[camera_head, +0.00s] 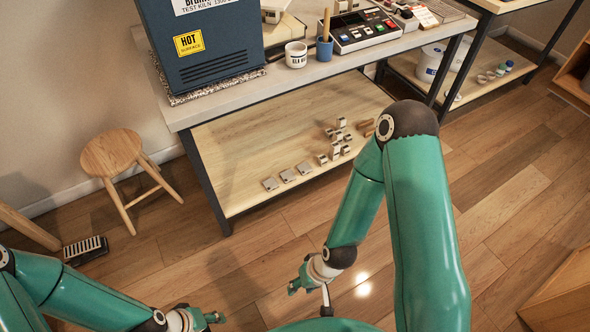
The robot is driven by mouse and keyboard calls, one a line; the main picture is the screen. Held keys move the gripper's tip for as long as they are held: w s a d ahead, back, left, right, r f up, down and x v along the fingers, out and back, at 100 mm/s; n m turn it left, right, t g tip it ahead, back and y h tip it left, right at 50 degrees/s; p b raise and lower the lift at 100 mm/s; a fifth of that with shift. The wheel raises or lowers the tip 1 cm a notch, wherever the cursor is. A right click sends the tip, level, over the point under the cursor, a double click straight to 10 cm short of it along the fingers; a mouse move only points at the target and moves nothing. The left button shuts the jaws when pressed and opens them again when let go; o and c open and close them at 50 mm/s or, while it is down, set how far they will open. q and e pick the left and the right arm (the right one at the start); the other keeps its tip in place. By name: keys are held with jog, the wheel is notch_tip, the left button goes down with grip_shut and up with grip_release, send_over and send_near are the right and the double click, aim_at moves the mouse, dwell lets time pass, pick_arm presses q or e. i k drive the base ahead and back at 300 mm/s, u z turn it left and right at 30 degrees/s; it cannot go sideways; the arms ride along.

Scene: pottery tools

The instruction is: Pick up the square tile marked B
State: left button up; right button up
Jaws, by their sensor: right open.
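Several small square tiles lie in a row on the wooden lower shelf (235,170), among them a left tile (270,184), a middle tile (287,175) and a right tile (304,168). Any letters are too small to read, so I cannot tell which one is marked B. My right gripper (308,290) is open and empty, low in front of the bench and well apart from the tiles. My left gripper (205,318) is at the bottom edge, far from the shelf; its fingers are partly cut off and their opening is unclear.
Small grey blocks (336,150) stand right of the tiles. The bench top (265,80) overhangs the shelf, with a dark leg (206,182) at its left. A blue kiln (200,45), white cup (296,54) and control box (360,30) stand on top. A stool (112,153) is left.

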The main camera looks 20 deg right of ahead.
aim_at(288, 176)
jog(key=z, duration=0.25)
jog(key=i, duration=1.45)
jog(key=u, duration=0.35)
